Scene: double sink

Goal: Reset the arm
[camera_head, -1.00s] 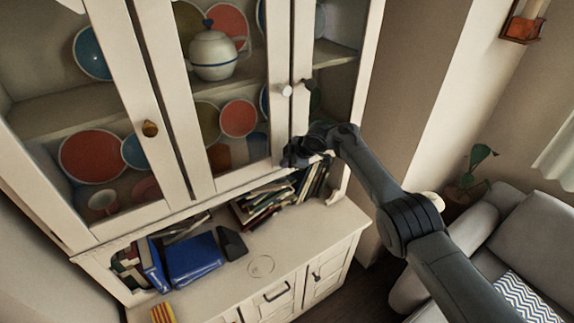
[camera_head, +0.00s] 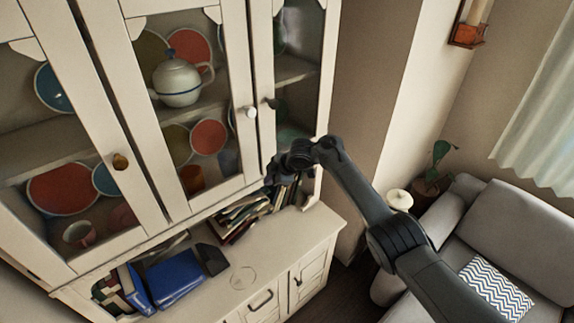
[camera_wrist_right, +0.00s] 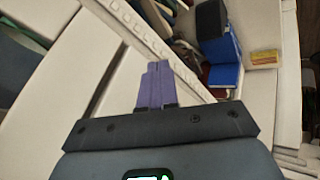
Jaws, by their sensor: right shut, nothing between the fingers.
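My right gripper (camera_head: 274,178) is in front of the lower right part of the white cabinet (camera_head: 330,215), near the books at the base of its glass doors. In the right wrist view its purple fingers (camera_wrist_right: 156,86) are together with nothing between them. My right arm comes in from the lower right of the head view. My left gripper is not in view.
Glass doors with knobs (camera_head: 250,112) close off plates and a teapot (camera_head: 177,80). Books (camera_head: 240,215) and a blue binder (camera_head: 172,277) lie on the cabinet's ledge. A grey sofa (camera_head: 520,205) and a potted plant (camera_head: 430,180) stand at the right.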

